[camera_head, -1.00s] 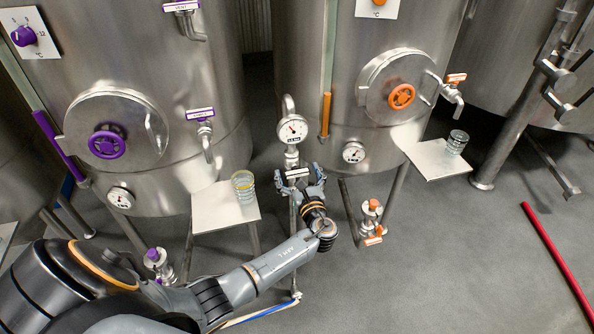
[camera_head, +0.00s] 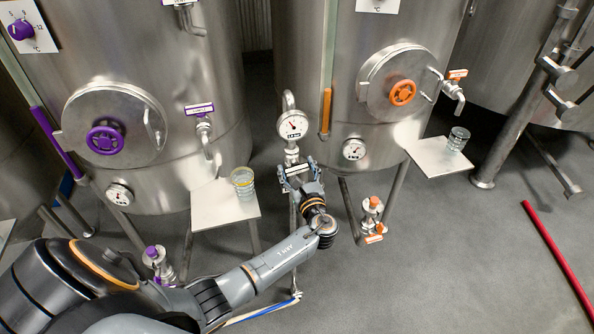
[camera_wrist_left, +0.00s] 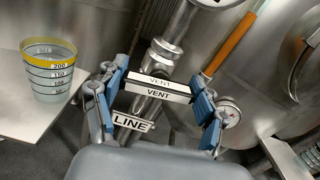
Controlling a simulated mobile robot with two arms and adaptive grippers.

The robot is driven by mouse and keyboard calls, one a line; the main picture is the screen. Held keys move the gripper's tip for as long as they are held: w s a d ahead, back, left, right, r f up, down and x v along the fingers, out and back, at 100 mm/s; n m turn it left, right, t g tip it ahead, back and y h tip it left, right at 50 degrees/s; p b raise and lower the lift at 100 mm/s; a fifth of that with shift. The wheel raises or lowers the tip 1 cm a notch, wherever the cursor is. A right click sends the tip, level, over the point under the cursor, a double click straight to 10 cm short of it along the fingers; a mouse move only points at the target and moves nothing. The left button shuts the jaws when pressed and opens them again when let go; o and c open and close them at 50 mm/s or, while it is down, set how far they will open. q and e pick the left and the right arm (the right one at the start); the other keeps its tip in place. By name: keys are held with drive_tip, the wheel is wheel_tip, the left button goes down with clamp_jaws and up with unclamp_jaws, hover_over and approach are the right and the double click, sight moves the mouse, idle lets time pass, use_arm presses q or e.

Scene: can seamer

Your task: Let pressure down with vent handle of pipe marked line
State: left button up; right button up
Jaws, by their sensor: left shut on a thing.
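The vent handle (camera_wrist_left: 158,88) is a bar with white VENT labels, on the pipe (camera_wrist_left: 166,48) between two steel tanks. A LINE tag (camera_wrist_left: 132,122) hangs below it in the left wrist view. My left gripper (camera_head: 298,174) is shut on the handle, its blue-grey fingers at the bar's two ends. In the head view the gripper partly hides the handle. A round white pressure gauge (camera_head: 292,125) sits on the pipe just above it. My right gripper is out of view.
A tray with a graduated glass (camera_head: 243,182) is close on the left. The orange-marked tank (camera_head: 402,92) and its bottom valve (camera_head: 371,210) are on the right, the purple-marked tank (camera_head: 106,138) on the left. A red bar (camera_head: 556,258) lies on otherwise open floor at right.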

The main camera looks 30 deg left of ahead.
use_arm(q)
drive_tip(key=n+b, duration=0.2)
drive_tip(key=n, duration=0.1)
drive_tip(key=n+b, duration=0.1)
drive_tip(key=b, duration=0.1)
drive_tip(key=shift+s+f+n, duration=0.1)
drive_tip(key=shift+f+n, duration=0.15)
drive_tip(key=shift+n, duration=0.15)
drive_tip(key=shift+a+r+n+b, duration=0.1)
drive_tip(key=shift+r+n+b, duration=0.05)
drive_tip(key=shift+n+b, duration=0.95)
drive_tip(key=o, duration=1.2)
drive_tip(key=v, duration=1.2)
